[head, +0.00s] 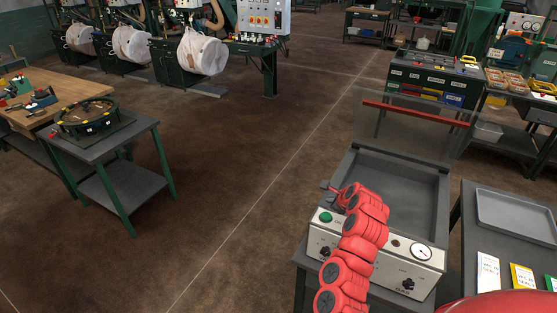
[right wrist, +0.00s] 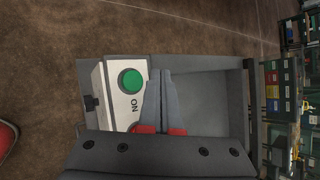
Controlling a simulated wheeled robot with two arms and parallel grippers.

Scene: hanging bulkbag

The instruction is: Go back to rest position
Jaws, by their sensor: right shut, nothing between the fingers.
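My right gripper (head: 329,187) is at the end of the red arm, above the front left of a grey sealing machine with an open chamber (head: 400,190). In the right wrist view its fingers (right wrist: 161,73) are together and hold nothing. They point over the machine, beside the green ON button (right wrist: 131,81), and appear apart from it. The button (head: 325,217) also shows on the machine's white front panel (head: 388,250) in the head view. My left gripper is not in view.
The machine's clear lid stands raised with a red bar (head: 415,114). A side table at right holds a grey tray (head: 515,222) and cards. A dark table (head: 105,145) with a round device stands at left. White bags (head: 202,53) hang at the back. The middle floor is clear.

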